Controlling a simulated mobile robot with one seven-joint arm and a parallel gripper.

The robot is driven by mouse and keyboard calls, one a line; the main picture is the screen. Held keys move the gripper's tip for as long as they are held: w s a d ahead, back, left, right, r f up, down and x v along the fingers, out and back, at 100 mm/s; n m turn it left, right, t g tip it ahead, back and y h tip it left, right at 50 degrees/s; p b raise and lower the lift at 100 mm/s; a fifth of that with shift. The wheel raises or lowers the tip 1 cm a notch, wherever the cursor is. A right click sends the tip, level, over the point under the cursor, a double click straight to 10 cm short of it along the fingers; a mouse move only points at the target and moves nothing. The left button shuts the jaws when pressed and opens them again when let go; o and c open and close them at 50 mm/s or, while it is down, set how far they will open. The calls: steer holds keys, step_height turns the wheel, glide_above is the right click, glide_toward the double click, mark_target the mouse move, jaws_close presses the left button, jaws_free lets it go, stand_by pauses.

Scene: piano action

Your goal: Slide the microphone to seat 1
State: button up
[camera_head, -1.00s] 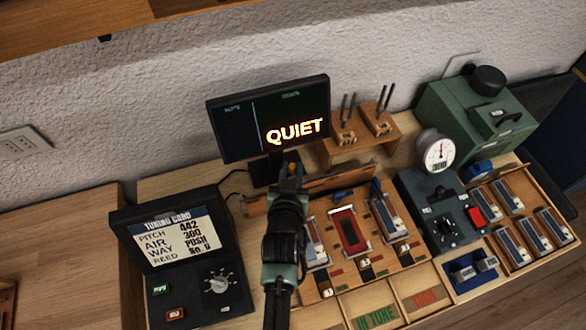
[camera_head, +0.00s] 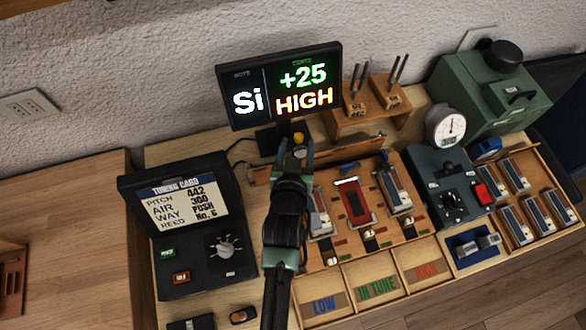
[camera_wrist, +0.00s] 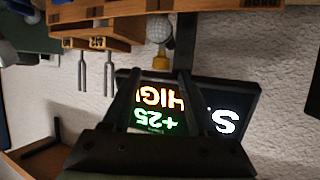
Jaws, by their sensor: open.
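The microphone shows in the wrist view as a silver mesh ball (camera_wrist: 159,28) on a yellow collar (camera_wrist: 161,62). My gripper (camera_wrist: 158,76) is open, with one finger on either side of the yellow collar's line; contact cannot be told. Seat 1 (camera_head: 333,262) appears to be the leftmost numbered place on the reed board, just right of my arm and partly hidden by it.
The monitor (camera_head: 280,85) reads Si, +25, HIGH close behind my gripper. A tuning-fork stand (camera_head: 372,115) is to its right. The tuning card box (camera_head: 190,225) is at left. A gauge (camera_head: 446,126) and green machine (camera_head: 490,95) stand at right. LOW, IN TUNE and HIGH trays (camera_head: 325,306) lie in front.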

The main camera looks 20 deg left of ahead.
steer(key=b+v, duration=0.1)
steer(key=v, duration=0.9)
steer(key=shift+w, duration=0.1)
steer(key=w+d+r+t, duration=0.1)
steer(key=w+r+t, duration=0.15)
steer(key=r, duration=0.85)
steer(key=w+d+r+m+t, duration=0.15)
steer(key=w+r, duration=0.25)
steer(key=r, duration=0.7)
steer(key=w+d+r+t, duration=0.2)
steer(key=w+r+t, duration=0.15)
steer(key=r, duration=0.65)
steer(key=s+d+r+t+h, duration=0.1)
steer(key=s+r, duration=0.4)
steer(key=r, duration=0.8)
steer(key=s+d+r+t+h+b, duration=0.1)
steer(key=s+d+r+t, duration=0.2)
steer(key=r, duration=1)
steer(key=shift+s+d+m+t+h, duration=0.3)
steer(key=shift+s+d+m+t, duration=0.05)
steer(key=shift+s+t, duration=0.85)
steer(key=shift+w+r, duration=0.1)
steer(key=shift+w, duration=0.05)
